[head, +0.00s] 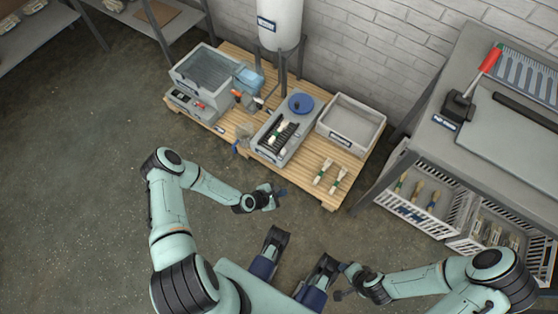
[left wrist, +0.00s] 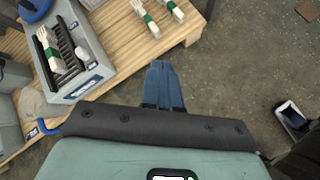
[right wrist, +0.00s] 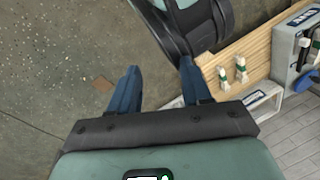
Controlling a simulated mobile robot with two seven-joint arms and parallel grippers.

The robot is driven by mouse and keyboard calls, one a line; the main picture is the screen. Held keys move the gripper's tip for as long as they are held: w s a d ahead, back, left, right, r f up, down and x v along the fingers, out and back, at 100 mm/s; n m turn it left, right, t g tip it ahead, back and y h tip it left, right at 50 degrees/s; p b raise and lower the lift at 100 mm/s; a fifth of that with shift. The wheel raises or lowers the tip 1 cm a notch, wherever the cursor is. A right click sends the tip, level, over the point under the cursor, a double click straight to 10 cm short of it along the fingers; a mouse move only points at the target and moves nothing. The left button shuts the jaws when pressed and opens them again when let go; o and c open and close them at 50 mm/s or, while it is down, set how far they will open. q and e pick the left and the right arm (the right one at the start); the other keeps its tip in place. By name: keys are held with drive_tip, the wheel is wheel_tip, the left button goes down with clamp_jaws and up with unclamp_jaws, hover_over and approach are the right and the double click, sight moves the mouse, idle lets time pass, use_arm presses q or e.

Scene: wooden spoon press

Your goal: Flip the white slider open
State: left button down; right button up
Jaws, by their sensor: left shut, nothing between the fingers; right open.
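A grey bin (head: 288,128) with a black ribbed rack (head: 282,136) and a blue disc (head: 301,103) stands on the wooden pallet. It also shows at upper left in the left wrist view (left wrist: 82,88). A small white piece (left wrist: 81,52) sits beside the rack; I cannot tell for sure that it is the white slider. My left gripper (head: 283,192) is shut and empty, in front of the pallet and apart from the bin. Its closed blue fingers show in the left wrist view (left wrist: 163,85). My right gripper (right wrist: 158,86) is open and empty, low at the right in the head view.
A grey tray (head: 350,123) is at the pallet's right, with banded bundles of wooden cutlery (head: 331,178) in front. A grey basin (head: 205,80) is at left. A metal table (head: 500,130) with a red-handled press (head: 489,60) stands right, above white crates (head: 425,200). Floor at left is clear.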

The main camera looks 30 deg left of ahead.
sight(281, 153)
use_arm(q)
drive_tip(key=w+a+f+n+t+y+b, duration=0.1)
drive_tip(key=w+a+f+n+y+b, duration=0.1)
drive_tip(key=a, duration=0.4)
drive_tip(key=w+a+f+n+t+y+b, duration=0.1)
drive_tip(key=w+a+f+n+t+b, duration=0.1)
drive_tip(key=a+n, duration=0.5)
wheel_tip(281, 153, down, 3)
drive_tip(key=shift+w+r+t+y+b, duration=0.1)
drive_tip(key=shift+w+t+y+b, duration=0.25)
drive_tip(key=shift+w, duration=0.3)
use_arm(e)
drive_tip(key=w+d+f, duration=0.1)
drive_tip(key=w+f, duration=0.2)
drive_tip(key=f, duration=0.3)
drive_tip(key=shift+d+f+t+h, duration=0.3)
drive_tip(key=shift+d+f+t, duration=0.05)
drive_tip(key=shift+d+t, duration=0.05)
